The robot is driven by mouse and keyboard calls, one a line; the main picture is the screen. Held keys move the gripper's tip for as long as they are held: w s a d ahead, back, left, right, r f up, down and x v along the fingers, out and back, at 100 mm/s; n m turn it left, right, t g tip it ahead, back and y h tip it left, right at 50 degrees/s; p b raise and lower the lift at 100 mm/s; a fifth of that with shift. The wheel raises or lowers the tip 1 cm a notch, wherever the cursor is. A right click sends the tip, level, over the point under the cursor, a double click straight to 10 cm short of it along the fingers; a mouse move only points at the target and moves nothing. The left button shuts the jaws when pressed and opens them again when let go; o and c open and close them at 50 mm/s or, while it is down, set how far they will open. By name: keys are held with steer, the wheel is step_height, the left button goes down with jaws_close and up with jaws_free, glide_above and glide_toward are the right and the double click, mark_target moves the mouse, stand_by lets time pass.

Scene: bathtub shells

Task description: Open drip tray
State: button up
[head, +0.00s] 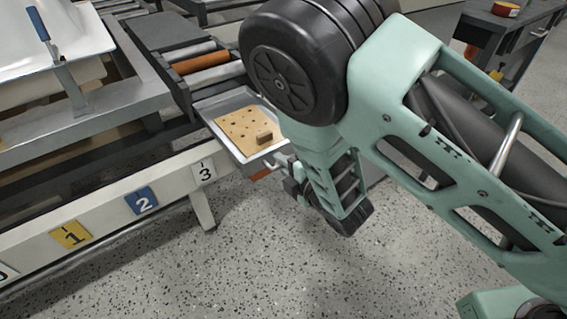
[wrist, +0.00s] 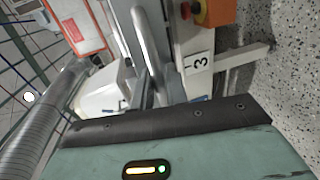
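A shallow grey metal tray (head: 213,108), which looks like the drip tray, sits at the end of the roller line in the head view. A tan board with holes (head: 238,124) and a small brown block (head: 264,138) lie in it. An orange piece (head: 259,174), perhaps a handle, shows just below the tray's front corner. My gripper (head: 291,186) is at the tray's right front side, close to that piece. My own arm hides much of it, and I cannot tell whether it touches anything.
A bench beam carries number plates, including blue 2 (head: 143,200) and white 3 (head: 203,171). A white tub shell (head: 60,40) rests at the upper left. The speckled floor (head: 200,280) is clear in front.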

steer(key=p+v, duration=0.9)
steer(key=v, duration=0.8)
steer(key=shift+s+r, duration=0.15)
steer(key=shift+d, duration=0.1)
stand_by(0.4)
